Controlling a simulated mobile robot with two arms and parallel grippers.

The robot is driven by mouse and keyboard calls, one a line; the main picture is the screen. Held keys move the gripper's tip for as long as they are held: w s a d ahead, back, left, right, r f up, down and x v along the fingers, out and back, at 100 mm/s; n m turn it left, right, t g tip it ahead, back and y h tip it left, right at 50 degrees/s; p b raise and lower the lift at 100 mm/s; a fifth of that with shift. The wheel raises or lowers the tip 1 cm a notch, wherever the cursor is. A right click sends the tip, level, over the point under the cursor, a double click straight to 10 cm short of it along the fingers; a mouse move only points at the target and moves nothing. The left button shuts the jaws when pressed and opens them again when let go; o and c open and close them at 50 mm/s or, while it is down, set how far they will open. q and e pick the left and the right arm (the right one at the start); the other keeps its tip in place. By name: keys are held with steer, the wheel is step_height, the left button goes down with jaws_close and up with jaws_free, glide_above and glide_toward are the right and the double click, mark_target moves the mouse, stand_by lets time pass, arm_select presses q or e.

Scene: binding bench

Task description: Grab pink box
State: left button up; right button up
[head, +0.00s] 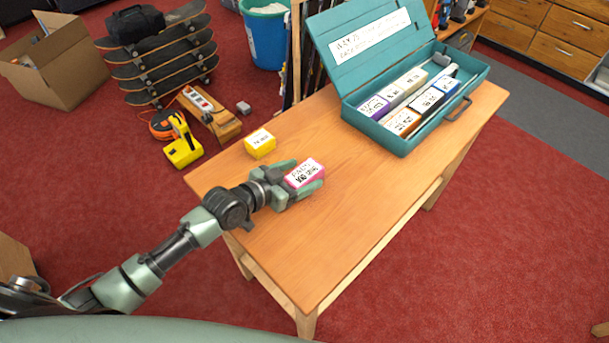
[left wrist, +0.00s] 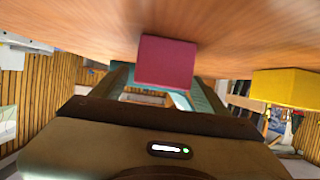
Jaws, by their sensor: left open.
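The pink box (head: 306,173), with a white label on top, sits on the wooden table. My left gripper (head: 302,177) is open, with one finger on each side of the box in the head view. Whether the fingers touch the box I cannot tell. In the left wrist view the pink box (left wrist: 166,62) shows just ahead of the gripper body, and the table appears at the top of the picture. My right gripper is not in view.
A yellow box (head: 260,143) stands on the wooden table (head: 370,210) close behind my left gripper; it also shows in the left wrist view (left wrist: 287,88). An open teal case (head: 403,140) holding several small boxes stands at the table's far right. The table's front middle is clear.

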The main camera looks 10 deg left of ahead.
arm_select(q)
steer(key=c, duration=1.6)
steer(key=shift+r, duration=0.1)
